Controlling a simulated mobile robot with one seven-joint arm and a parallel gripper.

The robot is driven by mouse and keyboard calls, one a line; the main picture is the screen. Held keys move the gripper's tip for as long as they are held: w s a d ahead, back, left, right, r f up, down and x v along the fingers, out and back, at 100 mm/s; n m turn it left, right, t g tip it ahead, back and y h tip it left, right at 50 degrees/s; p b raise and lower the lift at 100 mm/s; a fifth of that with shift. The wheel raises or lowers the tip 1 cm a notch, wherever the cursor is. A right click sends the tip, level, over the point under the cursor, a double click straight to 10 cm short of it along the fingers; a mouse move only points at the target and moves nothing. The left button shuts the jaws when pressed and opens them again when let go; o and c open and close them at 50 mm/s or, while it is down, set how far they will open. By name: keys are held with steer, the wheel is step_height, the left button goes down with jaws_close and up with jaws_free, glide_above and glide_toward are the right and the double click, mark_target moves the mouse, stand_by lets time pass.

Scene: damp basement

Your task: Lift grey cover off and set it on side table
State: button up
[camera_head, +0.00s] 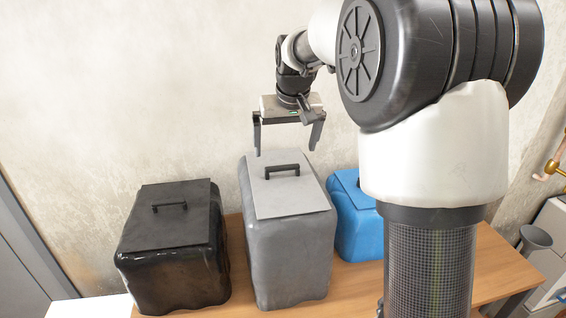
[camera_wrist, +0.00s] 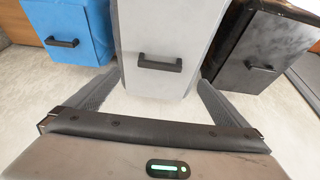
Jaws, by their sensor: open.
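The grey cover (camera_head: 287,187) is a flat sheet with a black bar handle (camera_head: 282,171). It lies on top of the tall grey bin (camera_head: 290,262), in the middle of the wooden table. In the wrist view the grey cover (camera_wrist: 170,28) and its handle (camera_wrist: 160,63) are seen from above, centred ahead of my gripper. My gripper (camera_head: 287,150) is open and empty, pointing down above and behind the handle, toward the wall. In the wrist view my gripper's fingers (camera_wrist: 155,85) spread on both sides of the cover, apart from the handle.
A black bin (camera_head: 177,255) with a black handled cover (camera_head: 170,213) stands at left. A blue bin (camera_head: 355,230) stands at right, partly behind my arm. The wooden table (camera_head: 492,265) has bare room at right. A white surface (camera_head: 88,308) shows at lower left.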

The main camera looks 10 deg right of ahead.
mark_target(282, 167)
steer(key=x, duration=0.8)
steer(key=shift+w+f, duration=0.1)
steer(key=shift+f, duration=0.05)
